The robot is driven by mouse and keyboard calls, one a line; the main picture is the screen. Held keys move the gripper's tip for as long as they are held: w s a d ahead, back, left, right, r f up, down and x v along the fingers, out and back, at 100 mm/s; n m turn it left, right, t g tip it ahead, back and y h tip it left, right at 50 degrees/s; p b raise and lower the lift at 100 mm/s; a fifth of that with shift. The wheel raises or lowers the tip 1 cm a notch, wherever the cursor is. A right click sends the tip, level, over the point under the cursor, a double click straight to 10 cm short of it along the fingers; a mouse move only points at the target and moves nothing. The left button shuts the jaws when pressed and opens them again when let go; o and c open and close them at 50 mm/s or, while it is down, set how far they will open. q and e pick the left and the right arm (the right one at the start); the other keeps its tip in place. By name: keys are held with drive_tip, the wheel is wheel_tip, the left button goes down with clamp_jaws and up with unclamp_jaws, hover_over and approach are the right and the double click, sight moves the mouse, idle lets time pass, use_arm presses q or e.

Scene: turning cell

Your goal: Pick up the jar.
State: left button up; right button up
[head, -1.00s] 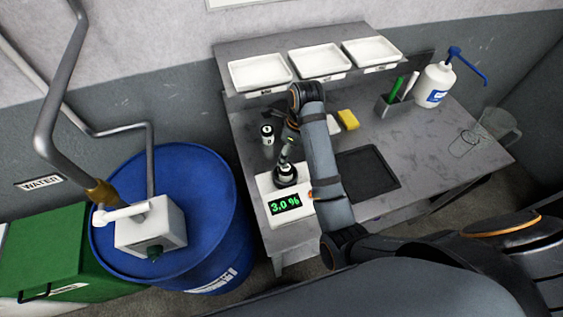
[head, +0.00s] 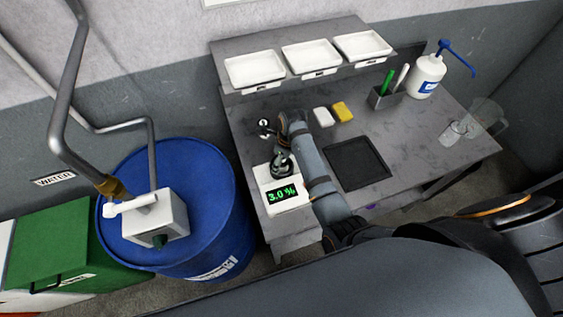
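No thing here is labelled as the jar. A small black-and-white container (head: 264,123) stands at the table's left side, behind the white unit with the "3.0 %" display. A small clear glass vessel (head: 453,133) stands at the far right. My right arm reaches across the left half of the table. Its dark gripper (head: 276,136) is beside the small black-and-white container, mostly hidden by the wrist. I cannot tell whether the fingers touch it or are open. My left gripper is out of view.
The white display unit (head: 283,196) carries a dark object (head: 281,165). White trays (head: 255,70) sit on the rear shelf. A white block, yellow sponge (head: 342,111), black mat (head: 357,164), pen holder (head: 383,98), pump bottle (head: 427,76) and clear jug (head: 487,114) occupy the table. A blue drum (head: 190,175) stands left.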

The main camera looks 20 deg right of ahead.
drive_tip(key=c, duration=1.4)
drive_tip(key=shift+c, duration=0.2)
drive_tip(key=shift+w+r, duration=0.1)
